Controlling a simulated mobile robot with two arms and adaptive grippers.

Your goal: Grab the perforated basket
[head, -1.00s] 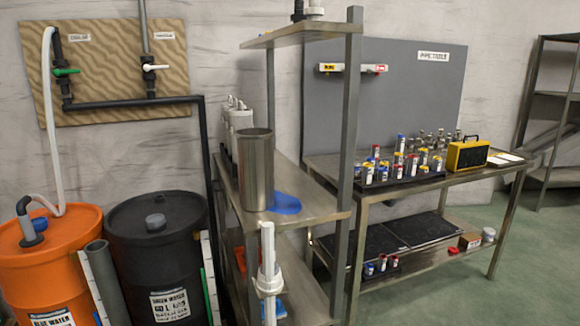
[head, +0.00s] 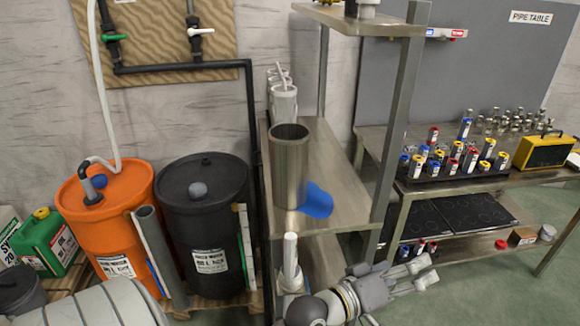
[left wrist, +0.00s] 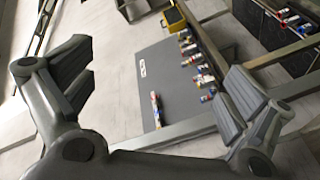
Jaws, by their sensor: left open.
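My right gripper is not in view.
A blue item (head: 317,202) lies beside the cylinder on the rack shelf (head: 345,190), with white containers (head: 283,102) behind. A rack post (head: 402,120) stands right. Orange (head: 112,225) and black (head: 205,215) barrels stand left. The pipe table (head: 440,187) holds several vials.

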